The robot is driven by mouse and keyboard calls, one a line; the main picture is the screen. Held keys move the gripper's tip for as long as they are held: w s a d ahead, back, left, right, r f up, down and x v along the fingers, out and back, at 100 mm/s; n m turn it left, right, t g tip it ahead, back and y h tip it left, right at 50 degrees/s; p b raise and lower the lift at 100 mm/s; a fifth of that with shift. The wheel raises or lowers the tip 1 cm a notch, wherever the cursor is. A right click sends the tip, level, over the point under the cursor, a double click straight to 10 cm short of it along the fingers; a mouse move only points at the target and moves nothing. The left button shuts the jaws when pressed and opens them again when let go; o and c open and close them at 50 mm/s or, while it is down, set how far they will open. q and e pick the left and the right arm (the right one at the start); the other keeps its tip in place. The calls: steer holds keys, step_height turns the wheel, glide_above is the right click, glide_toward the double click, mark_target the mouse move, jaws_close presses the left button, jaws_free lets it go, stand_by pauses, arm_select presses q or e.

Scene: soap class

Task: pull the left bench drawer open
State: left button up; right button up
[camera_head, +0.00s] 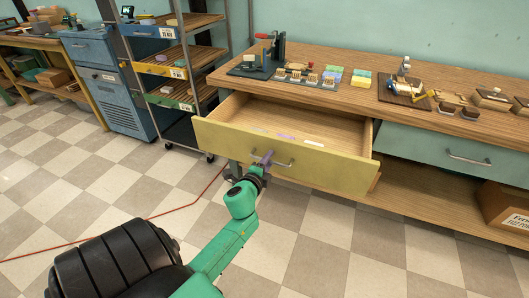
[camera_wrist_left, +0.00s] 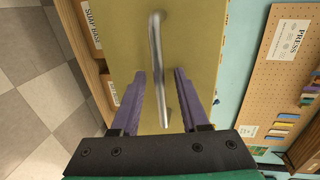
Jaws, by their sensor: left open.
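The left bench drawer (camera_head: 300,158) has a yellow front and stands pulled out of the wooden bench (camera_head: 340,75), its wooden inside showing. Its metal bar handle (camera_head: 284,162) is on the drawer front. My left gripper (camera_head: 266,158) is at the left part of this handle. In the left wrist view the handle (camera_wrist_left: 157,60) runs lengthwise between the two purple fingers of my left gripper (camera_wrist_left: 158,95). The fingers are open, with a gap on each side of the bar. My right gripper is in neither view.
The right bench drawer (camera_head: 455,153) has a pale green front and is shut. A cardboard box (camera_head: 502,204) sits on the lower shelf at right. A rolling shelf rack (camera_head: 178,70) and a blue cabinet (camera_head: 108,80) stand at left. The checkered floor before the bench is mostly clear.

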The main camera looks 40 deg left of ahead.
arm_select(q)
steer(key=v, duration=1.4)
steer(key=shift+s, duration=0.15)
steer(key=shift+d, duration=0.1)
